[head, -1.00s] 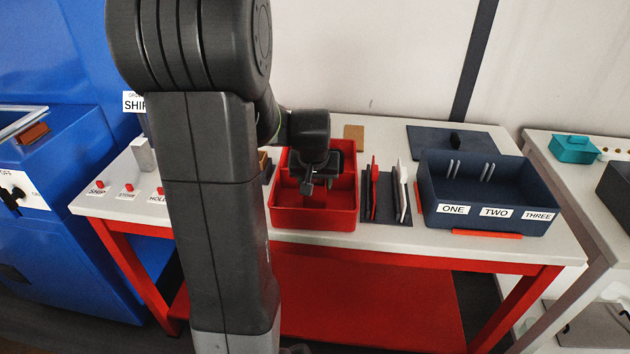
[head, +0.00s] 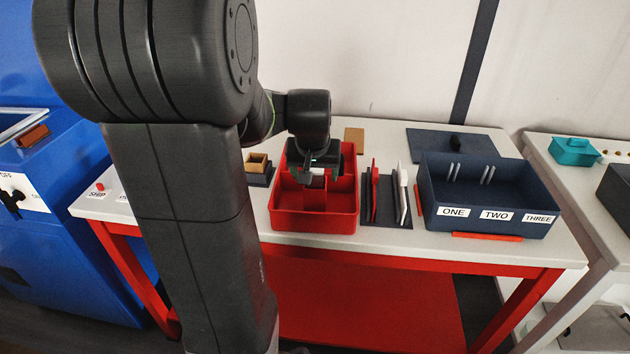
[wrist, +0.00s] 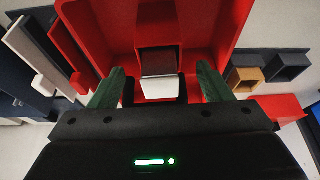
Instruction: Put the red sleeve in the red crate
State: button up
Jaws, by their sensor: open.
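The red crate (head: 313,219) stands on the white table, left of the dark slotted rack. A red box-like piece, which looks like the red sleeve (wrist: 158,30), is inside the crate in the wrist view; in the head view a red shape (head: 314,198) shows there, partly hidden. My gripper (head: 318,176) is over the crate, pointing down. In the wrist view my gripper (wrist: 158,88) has its green fingers spread apart. A pale grey-white face (wrist: 160,88) shows between them, below the red piece; whether it belongs to the sleeve I cannot tell.
A dark holder with a tan sleeve (head: 257,162) stands left of the crate. The rack right of it holds upright red (head: 374,190) and white (head: 402,190) plates. A dark blue bin (head: 487,195) labelled ONE, TWO, THREE stands farther right.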

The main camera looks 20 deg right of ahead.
aim_at(315, 185)
jog(key=v, duration=0.6)
jog(key=x, duration=1.2)
jog(key=shift+f, duration=0.15)
jog(key=shift+r, duration=1.05)
